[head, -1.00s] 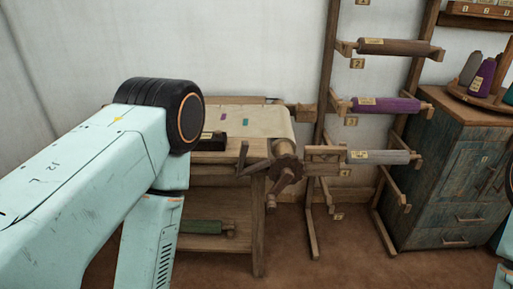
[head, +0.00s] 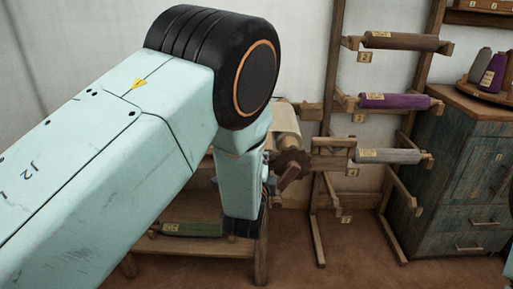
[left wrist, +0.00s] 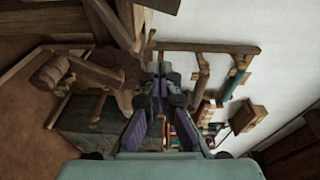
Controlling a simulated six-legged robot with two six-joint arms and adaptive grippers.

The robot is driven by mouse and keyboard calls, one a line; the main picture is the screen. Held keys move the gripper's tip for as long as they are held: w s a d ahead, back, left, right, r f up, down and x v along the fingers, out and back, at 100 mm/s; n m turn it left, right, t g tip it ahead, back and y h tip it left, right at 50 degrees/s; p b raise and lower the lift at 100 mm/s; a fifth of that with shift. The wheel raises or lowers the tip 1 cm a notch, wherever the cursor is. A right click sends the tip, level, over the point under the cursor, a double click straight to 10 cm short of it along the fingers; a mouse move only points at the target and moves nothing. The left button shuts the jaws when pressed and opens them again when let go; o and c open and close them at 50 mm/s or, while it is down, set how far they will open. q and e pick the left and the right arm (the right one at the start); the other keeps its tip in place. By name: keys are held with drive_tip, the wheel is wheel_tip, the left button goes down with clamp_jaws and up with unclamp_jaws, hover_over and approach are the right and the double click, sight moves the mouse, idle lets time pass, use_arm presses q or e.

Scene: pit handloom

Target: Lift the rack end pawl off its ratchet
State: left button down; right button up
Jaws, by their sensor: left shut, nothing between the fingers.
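The dark wooden ratchet wheel (head: 293,162) sits at the right end of the table-like rack, partly hidden by my left arm. In the left wrist view the toothed ratchet (left wrist: 118,68) is just left of my left gripper (left wrist: 162,74), whose fingers are together and empty. In the head view the gripper is mostly hidden behind my left forearm, close beside the ratchet. I cannot clearly pick out the pawl in the head view, where the arm covers that side. In the wrist view wooden bars crowd around the wheel, and I cannot tell which is the pawl. My right gripper is not visible.
A wooden stand holds a brown roll (head: 400,41), a purple roll (head: 395,101) and a grey roll (head: 388,156) right of the ratchet. A worn blue-green cabinet (head: 465,185) stands farther right. A green roll (head: 192,229) lies on the lower shelf. Open floor lies in front.

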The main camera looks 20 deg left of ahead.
use_arm(q)
drive_tip(key=w+a+r+b, duration=0.1)
drive_tip(key=w+a+b, duration=0.2)
drive_tip(key=w, duration=0.6)
drive_tip(key=shift+a+m, duration=0.3)
drive_tip(key=shift+a, duration=0.45)
drive_tip(key=shift+s+a+r, duration=0.1)
drive_tip(key=shift+s, duration=0.05)
idle(0.4)
